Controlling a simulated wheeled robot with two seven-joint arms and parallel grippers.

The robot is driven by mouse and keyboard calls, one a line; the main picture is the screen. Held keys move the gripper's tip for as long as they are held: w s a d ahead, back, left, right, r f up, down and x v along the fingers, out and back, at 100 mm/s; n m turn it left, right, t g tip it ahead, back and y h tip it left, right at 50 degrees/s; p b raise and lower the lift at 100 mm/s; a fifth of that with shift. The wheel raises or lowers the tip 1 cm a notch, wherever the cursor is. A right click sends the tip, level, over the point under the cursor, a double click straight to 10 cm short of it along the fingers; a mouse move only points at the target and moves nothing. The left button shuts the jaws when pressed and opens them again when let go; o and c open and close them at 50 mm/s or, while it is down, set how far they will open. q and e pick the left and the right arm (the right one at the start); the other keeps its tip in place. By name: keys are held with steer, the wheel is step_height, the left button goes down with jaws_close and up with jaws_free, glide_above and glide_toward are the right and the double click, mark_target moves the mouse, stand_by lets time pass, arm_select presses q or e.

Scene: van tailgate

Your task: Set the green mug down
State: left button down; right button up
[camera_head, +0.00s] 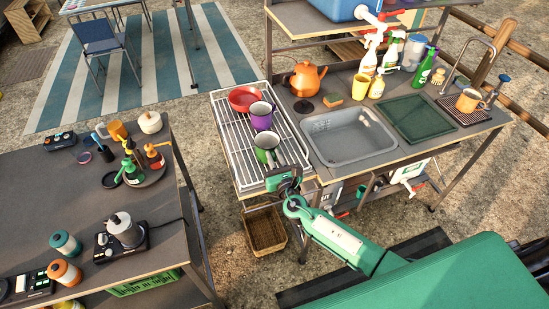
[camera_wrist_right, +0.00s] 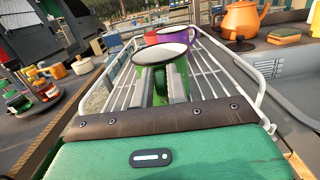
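The green mug (camera_head: 266,146), with a pale inside and a dark rim, is upright at the near end of the wire dish rack (camera_head: 226,128). My right gripper (camera_head: 279,172) is on the near side of the mug. In the right wrist view, its two grey fingers (camera_wrist_right: 163,86) stand close on either side of a green part of the mug (camera_wrist_right: 180,72), likely the handle. I cannot tell whether the mug's base touches the rack. My left gripper is not in view.
A purple mug (camera_head: 261,115) stands just beyond the green mug, and a red bowl (camera_head: 243,98) is behind that. A grey sink basin (camera_head: 348,137) lies to the right. The left part of the rack looks free.

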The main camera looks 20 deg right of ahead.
steer(key=o, duration=0.3)
steer(key=shift+r, duration=0.15)
steer(key=shift+s+r, duration=0.1)
steer(key=s+b, duration=0.2)
steer(key=s, duration=0.9)
steer(key=shift+s+d+f, duration=0.25)
steer(key=shift+s+f, duration=0.15)
